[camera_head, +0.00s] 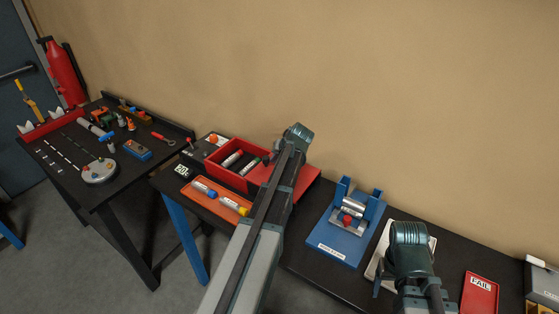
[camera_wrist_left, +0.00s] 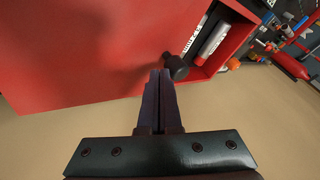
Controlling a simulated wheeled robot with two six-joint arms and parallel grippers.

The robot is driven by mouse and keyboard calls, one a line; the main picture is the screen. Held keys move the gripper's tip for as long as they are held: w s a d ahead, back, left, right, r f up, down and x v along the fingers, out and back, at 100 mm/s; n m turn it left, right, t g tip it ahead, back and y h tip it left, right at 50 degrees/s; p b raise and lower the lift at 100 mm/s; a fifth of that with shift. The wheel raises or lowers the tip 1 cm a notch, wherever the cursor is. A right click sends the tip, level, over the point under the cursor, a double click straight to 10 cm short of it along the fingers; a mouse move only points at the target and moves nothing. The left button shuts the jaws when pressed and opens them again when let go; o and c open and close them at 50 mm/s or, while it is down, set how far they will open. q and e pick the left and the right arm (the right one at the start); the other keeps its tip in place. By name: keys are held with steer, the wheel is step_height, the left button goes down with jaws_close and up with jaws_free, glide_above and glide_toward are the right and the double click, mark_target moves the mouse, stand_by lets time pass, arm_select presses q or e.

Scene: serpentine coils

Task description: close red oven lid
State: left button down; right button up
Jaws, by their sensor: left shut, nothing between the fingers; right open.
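The red oven (camera_head: 213,163) is an open box on the dark bench, with tubes lying in its tray. It also shows at the right of the left wrist view (camera_wrist_left: 232,52). Its lid (camera_head: 309,183) is a flat red panel extending to the right of the box, partly hidden by my left arm. The lid fills the upper left of the left wrist view (camera_wrist_left: 75,50). My left gripper (camera_wrist_left: 160,76) is shut and empty, its tips in front of the lid near the box; I cannot tell whether they touch. My right gripper (camera_head: 379,281) is open, low over the bench.
A blue fixture (camera_head: 341,242) stands right of the oven. A red FAIL tray (camera_head: 479,294) lies further right. An orange mat (camera_head: 197,197) with tubes lies before the oven. Another dark table (camera_head: 65,165) with tools stands left. The tan wall (camera_head: 330,80) rises behind.

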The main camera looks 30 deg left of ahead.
arm_select(q)
steer(key=shift+a, duration=0.1)
steer(key=a, duration=0.7)
steer(key=w+a, duration=0.1)
steer(key=a, duration=1.2)
steer(key=shift+w+a, duration=0.3)
steer(key=shift+a, duration=0.1)
steer(key=shift+a+r, duration=0.1)
arm_select(e)
steer(key=shift+d, duration=0.1)
arm_select(q)
steer(key=shift+a, duration=0.1)
